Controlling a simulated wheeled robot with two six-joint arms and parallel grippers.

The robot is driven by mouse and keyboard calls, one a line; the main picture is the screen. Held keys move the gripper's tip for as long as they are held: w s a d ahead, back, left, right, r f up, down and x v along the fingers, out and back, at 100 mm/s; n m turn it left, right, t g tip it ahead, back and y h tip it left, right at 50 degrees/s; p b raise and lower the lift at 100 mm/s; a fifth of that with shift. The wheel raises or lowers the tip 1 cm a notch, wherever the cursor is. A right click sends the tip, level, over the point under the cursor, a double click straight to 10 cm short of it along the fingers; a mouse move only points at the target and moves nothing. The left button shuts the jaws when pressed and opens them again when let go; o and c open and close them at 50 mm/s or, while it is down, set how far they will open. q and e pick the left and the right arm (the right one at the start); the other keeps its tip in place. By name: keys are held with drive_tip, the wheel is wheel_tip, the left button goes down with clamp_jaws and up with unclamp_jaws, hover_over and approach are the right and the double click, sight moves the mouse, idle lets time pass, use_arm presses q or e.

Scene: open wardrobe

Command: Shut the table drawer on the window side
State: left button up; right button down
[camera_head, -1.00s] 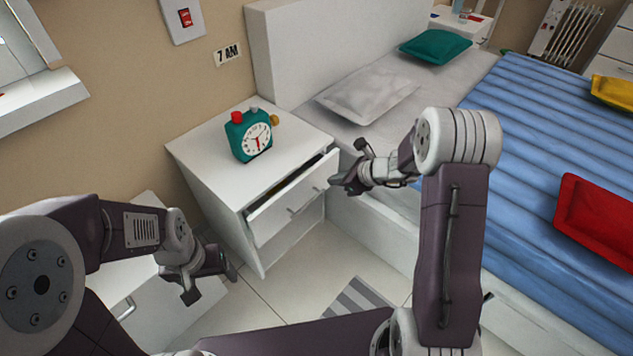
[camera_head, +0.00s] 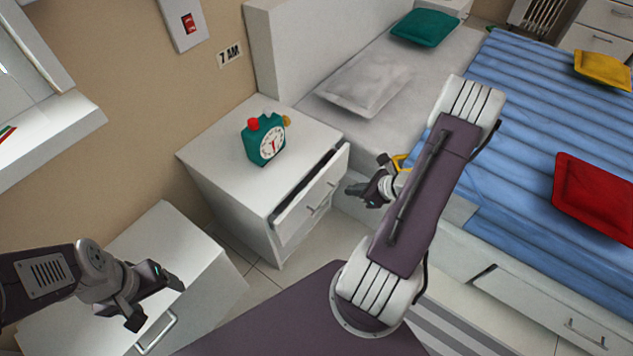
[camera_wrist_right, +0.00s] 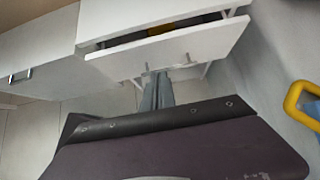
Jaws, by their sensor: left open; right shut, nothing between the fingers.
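The white bedside table (camera_head: 235,150) by the window wall has its upper drawer (camera_head: 318,195) partly pulled out, with a dark gap behind its front. The drawer's front and handle also show in the right wrist view (camera_wrist_right: 205,45). My right gripper (camera_head: 358,190) is shut and empty, just right of the drawer front. In the right wrist view its fingers (camera_wrist_right: 156,88) point towards the drawer front near the handle; I cannot tell if they touch. My left gripper (camera_head: 160,298) is open and empty, over a white cabinet at lower left, away from the drawer.
A teal alarm clock (camera_head: 265,140) stands on the bedside table. The white cabinet (camera_head: 165,240) with a handle stands at lower left. The bed (camera_head: 530,130) fills the right. A yellow looped thing (camera_head: 402,162) is behind my right gripper. Something yellow (camera_wrist_right: 160,30) lies in the drawer.

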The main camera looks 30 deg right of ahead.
drive_tip(key=b, duration=0.3)
approach(315, 186)
wheel_tip(315, 186, down, 4)
drive_tip(key=w, duration=0.1)
drive_tip(key=w+a, duration=0.1)
drive_tip(key=w, duration=0.1)
drive_tip(key=shift+a+b, duration=0.25)
drive_tip(key=shift+b, duration=0.05)
drive_tip(key=shift+w+a, duration=0.15)
drive_tip(key=shift+w, duration=0.25)
